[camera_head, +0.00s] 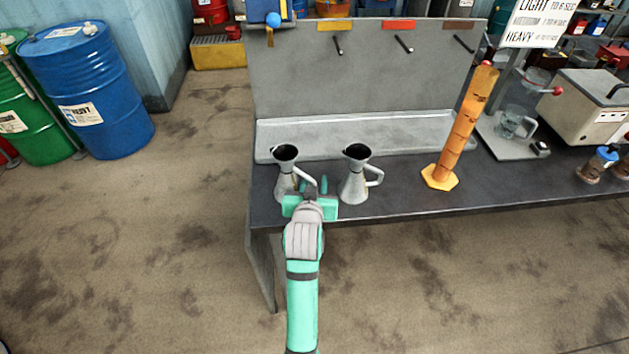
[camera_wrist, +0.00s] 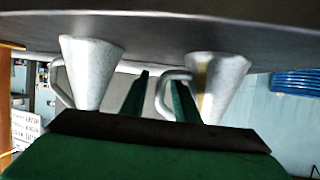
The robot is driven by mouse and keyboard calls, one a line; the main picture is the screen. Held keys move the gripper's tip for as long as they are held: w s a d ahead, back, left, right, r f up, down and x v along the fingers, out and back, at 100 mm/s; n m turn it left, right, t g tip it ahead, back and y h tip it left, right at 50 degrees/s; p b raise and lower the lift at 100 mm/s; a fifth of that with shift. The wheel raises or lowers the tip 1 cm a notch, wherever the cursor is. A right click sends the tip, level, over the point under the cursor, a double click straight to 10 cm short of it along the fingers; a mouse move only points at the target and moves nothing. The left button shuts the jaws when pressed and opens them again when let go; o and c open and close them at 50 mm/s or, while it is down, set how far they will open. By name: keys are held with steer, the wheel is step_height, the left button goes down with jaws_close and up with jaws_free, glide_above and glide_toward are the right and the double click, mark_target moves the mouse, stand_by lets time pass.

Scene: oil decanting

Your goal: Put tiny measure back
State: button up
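Two small grey metal measures with cone bodies and side handles stand upright on the dark bench. The left measure (camera_head: 284,183) and the right measure (camera_head: 354,185) look nearly alike, and I cannot tell which is the tiny one. My gripper (camera_head: 311,186) is at the bench's front edge, at the left measure's handle. The wrist view is upside down; there the left measure (camera_wrist: 222,80) shows at right with a yellowish streak, and the right measure (camera_wrist: 92,72) at left. My gripper (camera_wrist: 160,85) is open, with the left measure's handle appearing between its fingers; contact is unclear.
A grey back panel (camera_head: 290,75) has several pegs under yellow, red and brown labels. A grey tray (camera_head: 390,136) lies before it. A tall orange cylinder (camera_head: 461,130) stands to the right, then a glass mug (camera_head: 510,124). Blue (camera_head: 95,95) and green drums stand left.

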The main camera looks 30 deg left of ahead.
steer(key=v, duration=1)
steer(key=shift+s+d+r, duration=0.15)
steer(key=shift+s+d, duration=0.05)
steer(key=shift+s, duration=0.05)
steer(key=s+d+f+m+t+h, duration=0.1)
steer(key=s+d+f, duration=0.4)
steer(key=d+f, duration=0.25)
steer(key=s+d+f+m+t+h, duration=0.1)
steer(key=s+d+f, duration=0.5)
steer(key=d, duration=0.3)
steer(key=s+d+m+h, duration=0.1)
steer(key=s+d, duration=0.2)
steer(key=s, duration=0.3)
steer(key=s+d+r+m+h, duration=0.1)
steer(key=s+d, duration=0.2)
steer(key=s, duration=0.3)
steer(key=s+d+t+h, duration=0.1)
steer(key=s+d, duration=0.2)
steer(key=s, duration=0.3)
steer(key=shift+s+r+m+h, duration=0.25)
steer(key=shift+s+m+h, duration=0.05)
steer(key=shift+s+m, duration=0.1)
